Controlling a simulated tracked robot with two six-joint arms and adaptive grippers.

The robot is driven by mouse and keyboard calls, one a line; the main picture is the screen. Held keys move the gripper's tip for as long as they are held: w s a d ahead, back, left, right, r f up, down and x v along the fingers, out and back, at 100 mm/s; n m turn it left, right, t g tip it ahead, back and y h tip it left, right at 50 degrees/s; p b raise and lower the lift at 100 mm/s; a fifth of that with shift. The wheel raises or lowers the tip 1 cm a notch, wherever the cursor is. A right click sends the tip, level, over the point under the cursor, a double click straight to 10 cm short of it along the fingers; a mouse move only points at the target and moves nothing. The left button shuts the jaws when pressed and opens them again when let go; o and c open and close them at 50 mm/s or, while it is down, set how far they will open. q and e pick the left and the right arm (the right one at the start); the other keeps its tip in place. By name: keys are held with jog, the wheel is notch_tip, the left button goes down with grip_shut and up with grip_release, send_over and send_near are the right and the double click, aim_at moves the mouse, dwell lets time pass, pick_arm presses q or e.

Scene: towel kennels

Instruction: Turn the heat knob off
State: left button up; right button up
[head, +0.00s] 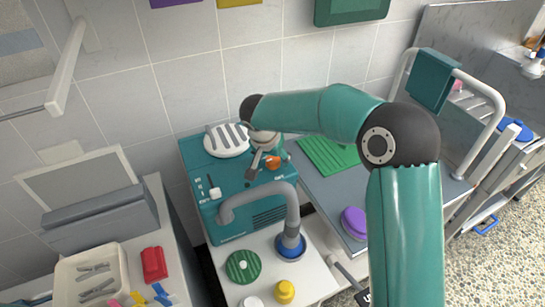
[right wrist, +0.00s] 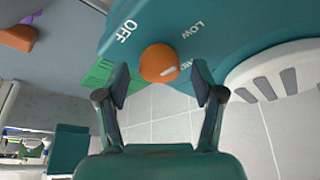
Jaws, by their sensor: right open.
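The orange heat knob (right wrist: 158,63) sits on the teal machine (right wrist: 245,25), by the labels OFF, LOW and a partly covered one that seems to be MID. A white mark on the knob points to the right, toward the MID label and away from OFF. My right gripper (right wrist: 161,84) is open, with its fingers on either side of the knob and apart from it. In the head view the knob (head: 272,163) shows beside my right gripper (head: 261,166) on top of the teal machine (head: 235,185). My left gripper is not in view.
A white slotted piece (head: 228,140) sits on the machine behind the gripper. A grey hose (head: 262,190) arches in front. A green mat (head: 328,153) and a purple round item (head: 354,222) are on the grey surface at right. A tiled wall is behind.

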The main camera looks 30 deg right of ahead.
jog(key=shift+f, duration=0.15)
jog(key=shift+c, duration=0.2)
jog(key=c, duration=1.1)
